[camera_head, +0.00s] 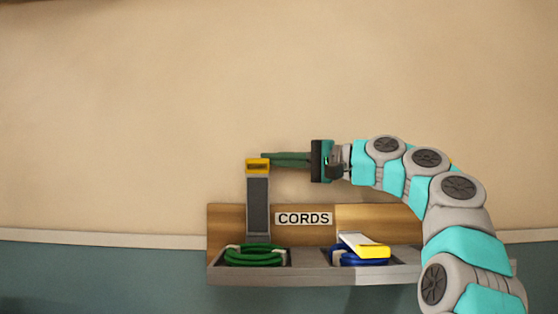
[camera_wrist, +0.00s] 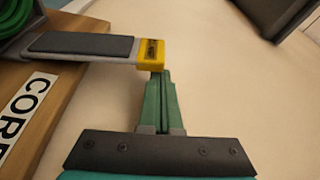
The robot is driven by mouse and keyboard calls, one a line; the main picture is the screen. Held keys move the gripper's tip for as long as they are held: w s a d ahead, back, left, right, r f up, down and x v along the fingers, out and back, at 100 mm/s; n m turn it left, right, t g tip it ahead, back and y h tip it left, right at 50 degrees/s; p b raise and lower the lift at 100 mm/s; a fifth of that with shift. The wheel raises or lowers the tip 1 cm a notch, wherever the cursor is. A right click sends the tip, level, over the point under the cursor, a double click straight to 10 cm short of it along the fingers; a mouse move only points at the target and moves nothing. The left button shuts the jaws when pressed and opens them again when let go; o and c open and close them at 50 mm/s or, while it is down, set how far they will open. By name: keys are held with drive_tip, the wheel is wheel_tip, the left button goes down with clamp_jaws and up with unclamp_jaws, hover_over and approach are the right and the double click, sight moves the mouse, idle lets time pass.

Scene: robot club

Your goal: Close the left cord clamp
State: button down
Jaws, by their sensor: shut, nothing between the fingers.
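The left cord clamp (camera_head: 258,207) is a grey lever with a dark pad and a yellow tip. It stands upright, open, above the green cord coil (camera_head: 256,256). In the wrist view the lever (camera_wrist: 80,45) lies across the upper left, its yellow end (camera_wrist: 151,52) by my fingertips. My gripper (camera_head: 264,156) is shut and empty, with its green fingers side by side. It also shows in the wrist view (camera_wrist: 160,76). Its fingertips are at the yellow tip; I cannot tell whether they touch it. The right clamp (camera_head: 365,246) lies lowered over the blue cord coil (camera_head: 346,260).
The grey tray (camera_head: 310,274) holds both coils in front of a wooden backboard (camera_head: 225,222) with a CORDS label (camera_head: 303,219). The beige wall (camera_head: 130,130) is behind. The space left of the raised clamp is clear.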

drive_tip(key=shift+s, duration=0.1)
drive_tip(key=s+f+n+y+b, duration=0.2)
drive_tip(key=s+f+n+b, duration=0.3)
drive_tip(key=s+b, duration=0.5)
drive_tip(key=shift+s+a+n+g+b, duration=0.15)
drive_tip(key=shift+s+n+g+b, duration=0.2)
drive_tip(key=shift+n+b, duration=0.75)
drive_tip(key=shift+f+m, duration=0.1)
drive_tip(key=shift+m, duration=0.2)
